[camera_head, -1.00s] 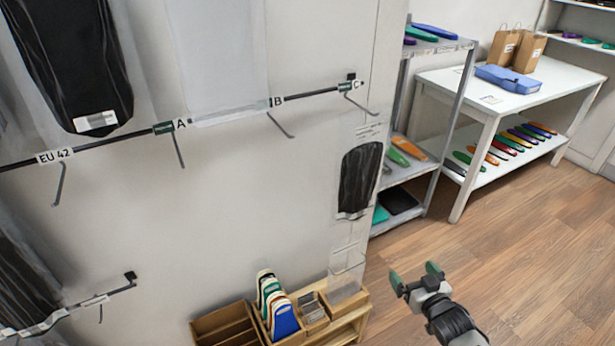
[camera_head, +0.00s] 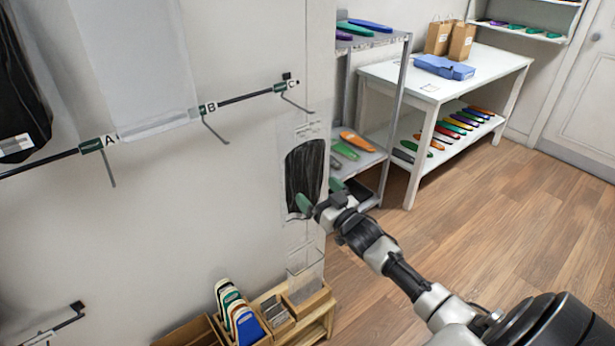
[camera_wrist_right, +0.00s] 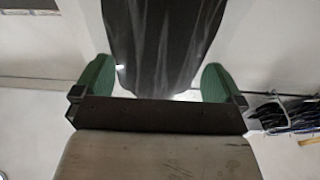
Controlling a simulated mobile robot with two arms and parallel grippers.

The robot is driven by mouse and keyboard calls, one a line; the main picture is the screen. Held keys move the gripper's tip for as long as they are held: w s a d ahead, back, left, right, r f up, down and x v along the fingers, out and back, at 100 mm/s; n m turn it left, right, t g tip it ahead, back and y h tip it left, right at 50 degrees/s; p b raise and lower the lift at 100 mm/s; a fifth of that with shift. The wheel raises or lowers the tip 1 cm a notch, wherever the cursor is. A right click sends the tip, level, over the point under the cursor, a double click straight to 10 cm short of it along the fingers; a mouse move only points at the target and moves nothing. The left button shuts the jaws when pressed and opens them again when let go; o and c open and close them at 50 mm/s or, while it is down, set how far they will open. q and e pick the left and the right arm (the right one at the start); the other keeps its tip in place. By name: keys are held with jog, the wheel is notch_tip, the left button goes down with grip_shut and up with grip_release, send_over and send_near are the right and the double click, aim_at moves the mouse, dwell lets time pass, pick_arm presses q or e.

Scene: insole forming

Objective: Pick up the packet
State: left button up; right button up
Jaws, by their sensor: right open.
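The packet (camera_head: 304,172), dark with a pale edge, hangs upright in a clear sleeve at the right end of the white wall panel, below hook C. My right gripper (camera_head: 320,194) is open at its lower part, with green fingertips that overlap the packet's bottom edge in the head view. In the right wrist view, the packet (camera_wrist_right: 160,40) shows between the two green fingertips of the gripper (camera_wrist_right: 157,82), with a gap on either side. I cannot tell how far the fingers reach around it. My left gripper is out of view.
A rail with hooks and hanging packs crosses the panel at left. A wooden rack (camera_head: 305,308) with coloured insoles (camera_head: 240,316) stands below. A grey shelf (camera_head: 372,160) is close behind the packet; a white table (camera_head: 490,68) stands further right. The floor is open at right.

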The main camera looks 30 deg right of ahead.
jog(key=shift+w+a+r, duration=0.1)
jog(key=shift+w+r, duration=0.1)
jog(key=shift+w, duration=1.25)
jog(key=shift+c, duration=0.5)
jog(key=c, duration=0.7)
